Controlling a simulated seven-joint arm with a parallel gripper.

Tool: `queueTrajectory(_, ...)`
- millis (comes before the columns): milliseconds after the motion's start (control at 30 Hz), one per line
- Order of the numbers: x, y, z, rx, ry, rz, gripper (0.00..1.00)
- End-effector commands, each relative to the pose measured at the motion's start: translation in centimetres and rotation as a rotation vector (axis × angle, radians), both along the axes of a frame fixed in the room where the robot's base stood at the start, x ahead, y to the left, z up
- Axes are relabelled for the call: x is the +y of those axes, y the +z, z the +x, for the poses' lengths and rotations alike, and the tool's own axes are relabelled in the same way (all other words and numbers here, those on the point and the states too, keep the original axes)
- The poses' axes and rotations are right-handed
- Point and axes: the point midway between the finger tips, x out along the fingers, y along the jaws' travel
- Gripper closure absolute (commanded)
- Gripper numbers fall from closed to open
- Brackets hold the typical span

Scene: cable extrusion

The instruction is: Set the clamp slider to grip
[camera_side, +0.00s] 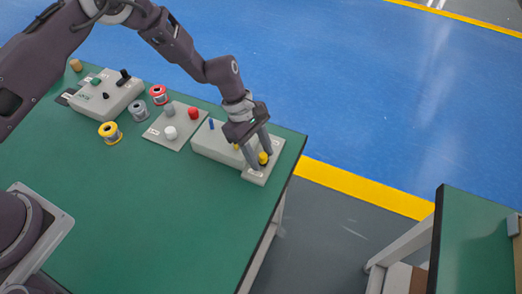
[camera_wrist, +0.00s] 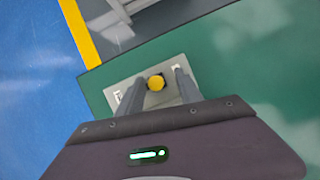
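The clamp slider appears to be the round yellow knob (camera_side: 263,158) on a dark base, on a small light-grey plate (camera_side: 256,178) at the right end of the grey block. In the wrist view the yellow knob (camera_wrist: 156,83) sits near the middle of the plate, with small labels at the plate's two ends. My gripper (camera_side: 261,161) points down over the plate. Its two fingers (camera_wrist: 158,78) stand apart on either side of the knob, with visible gaps in the wrist view. The knob's lower part is hard to see.
The grey block (camera_side: 209,145) with a blue pin (camera_side: 211,124) adjoins the plate. A plate with red (camera_side: 193,113) and white (camera_side: 170,132) knobs stands left, with spools (camera_side: 110,130) and a control box (camera_side: 105,95) beyond. The table edge is close right; the front green surface is clear.

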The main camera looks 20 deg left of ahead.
Motion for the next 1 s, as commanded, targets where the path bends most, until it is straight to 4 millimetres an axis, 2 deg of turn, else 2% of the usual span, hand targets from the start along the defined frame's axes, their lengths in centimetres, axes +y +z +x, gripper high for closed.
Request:
queueTrajectory(233,0.2,0.4,0.2,-0.004,0.003,0.0,0.58)
queueTrajectory(500,2.1,5.3,0.6,-0.004,0.002,0.0,0.58)
queueTrajectory(600,2.5,6.3,0.6,-0.002,0.001,0.0,0.58)
queueTrajectory(1000,2.7,6.6,0.6,-0.002,0.001,0.0,0.58)
